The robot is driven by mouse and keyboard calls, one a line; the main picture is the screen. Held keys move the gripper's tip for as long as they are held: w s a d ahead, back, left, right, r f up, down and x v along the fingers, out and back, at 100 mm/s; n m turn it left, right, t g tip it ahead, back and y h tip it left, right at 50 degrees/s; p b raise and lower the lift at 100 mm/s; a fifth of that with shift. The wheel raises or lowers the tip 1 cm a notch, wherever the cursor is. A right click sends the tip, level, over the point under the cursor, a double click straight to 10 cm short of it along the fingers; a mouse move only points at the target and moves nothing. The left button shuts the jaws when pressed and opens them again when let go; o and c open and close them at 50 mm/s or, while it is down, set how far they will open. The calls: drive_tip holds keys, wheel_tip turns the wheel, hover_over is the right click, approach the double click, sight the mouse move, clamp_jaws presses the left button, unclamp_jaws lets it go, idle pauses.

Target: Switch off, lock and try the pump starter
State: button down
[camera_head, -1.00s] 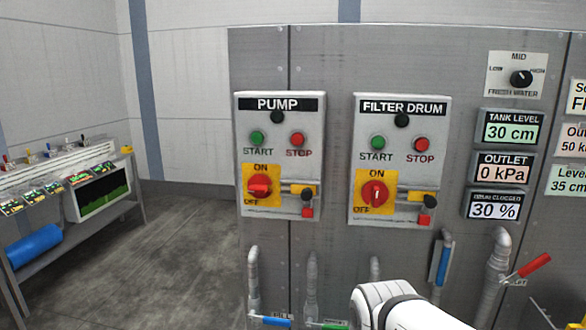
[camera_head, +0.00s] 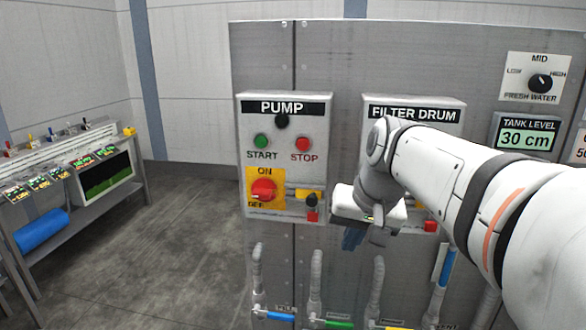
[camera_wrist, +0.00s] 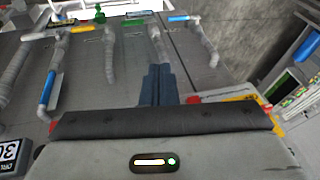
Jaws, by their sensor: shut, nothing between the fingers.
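The pump starter (camera_head: 284,125) is a grey box labelled PUMP on the panel, with a green START button (camera_head: 261,141), a red STOP button (camera_head: 303,143) and a dark lamp (camera_head: 281,121). Its red rotary switch (camera_head: 263,189) sits on a yellow ON/OFF plate; the handle lies roughly sideways, and its exact position is hard to tell.
The filter drum starter (camera_head: 450,110) is partly hidden behind my arm. Pipes with blue, green and yellow-handled valves run along the lower panel. A water dial (camera_head: 540,83) and displays are at right. A bench (camera_head: 75,170) stands at left, with clear floor between.

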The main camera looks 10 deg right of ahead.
drive_tip(key=w+d+r+m+t+y+p, duration=0.1)
drive_tip(key=w+d+r, duration=0.15)
drive_tip(key=r, duration=0.45)
drive_tip(key=w+d+r+p, duration=0.1)
drive_tip(key=w+r+p, duration=0.15)
drive_tip(key=r, duration=0.45)
drive_tip(key=p, duration=0.2)
approach(302, 197)
drive_tip(key=shift+s+d+f, duration=0.2)
drive_tip(key=shift+d+f, duration=0.15)
drive_tip(key=shift+f, duration=0.45)
drive_tip(key=shift+s+d+f, duration=0.15)
drive_tip(key=shift+d+f, duration=0.15)
drive_tip(key=shift+f, duration=0.45)
drive_tip(key=shift+s+d+f, duration=0.2)
drive_tip(key=shift+d+f, duration=0.15)
drive_tip(key=shift+f, duration=0.45)
